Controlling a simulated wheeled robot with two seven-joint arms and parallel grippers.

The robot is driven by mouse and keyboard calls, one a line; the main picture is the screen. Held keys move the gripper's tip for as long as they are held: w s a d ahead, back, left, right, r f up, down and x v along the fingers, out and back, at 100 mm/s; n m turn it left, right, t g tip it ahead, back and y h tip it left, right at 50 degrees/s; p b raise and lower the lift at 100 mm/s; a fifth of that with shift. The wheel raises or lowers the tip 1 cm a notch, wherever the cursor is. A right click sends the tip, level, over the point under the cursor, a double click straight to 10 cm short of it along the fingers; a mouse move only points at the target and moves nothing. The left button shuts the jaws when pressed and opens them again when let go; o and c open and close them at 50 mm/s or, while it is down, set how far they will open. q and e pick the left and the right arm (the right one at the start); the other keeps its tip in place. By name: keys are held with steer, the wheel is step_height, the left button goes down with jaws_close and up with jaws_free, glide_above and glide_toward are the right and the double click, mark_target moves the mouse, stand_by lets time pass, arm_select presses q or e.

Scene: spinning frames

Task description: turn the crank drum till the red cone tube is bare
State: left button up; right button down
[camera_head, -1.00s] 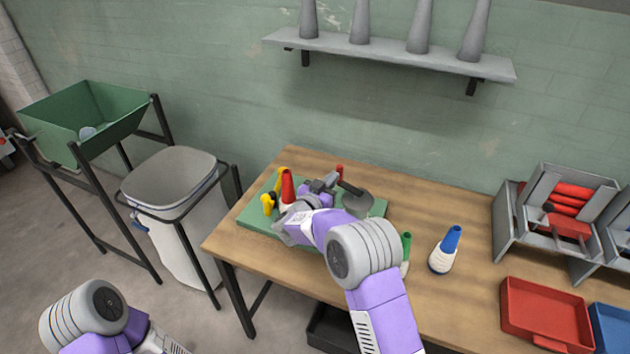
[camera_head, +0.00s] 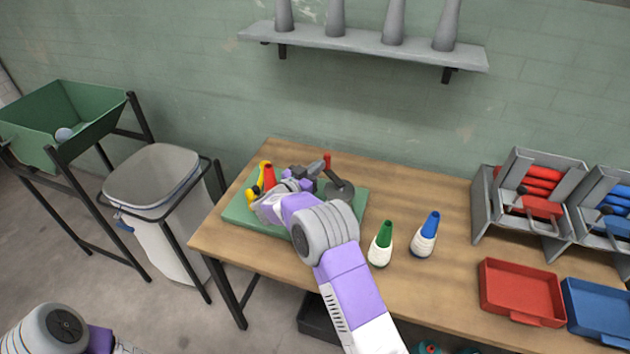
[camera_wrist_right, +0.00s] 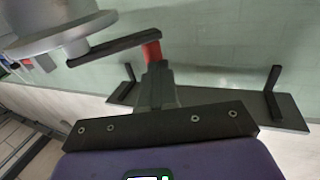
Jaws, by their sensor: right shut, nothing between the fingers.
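The red cone tube (camera_head: 268,178) stands at the left of a green board (camera_head: 236,213); my right gripper hides its lower part, so I cannot tell how much thread is on it. The crank drum (camera_head: 340,191) is a grey round body at the board's right, with a dark crank arm and a red crank handle (camera_head: 327,160). In the right wrist view the handle (camera_wrist_right: 152,52) is just beyond my fingertips. My right gripper (camera_head: 312,169) is shut and empty, close beside the handle; contact is unclear. My left gripper is out of view.
Green (camera_head: 381,244) and blue (camera_head: 425,236) cones with white thread stand right of the board. Red (camera_head: 522,288) and blue (camera_head: 598,312) trays and grey racks (camera_head: 530,195) are farther right. A yellow part (camera_head: 264,172) is beside the red cone. A bin (camera_head: 155,180) stands left.

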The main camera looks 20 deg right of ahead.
steer(key=w+p+v, duration=0.1)
steer(key=v, duration=1.3)
steer(key=shift+w+a+p, duration=0.25)
steer(key=shift+a+p, duration=0.05)
steer(key=shift+a, duration=0.05)
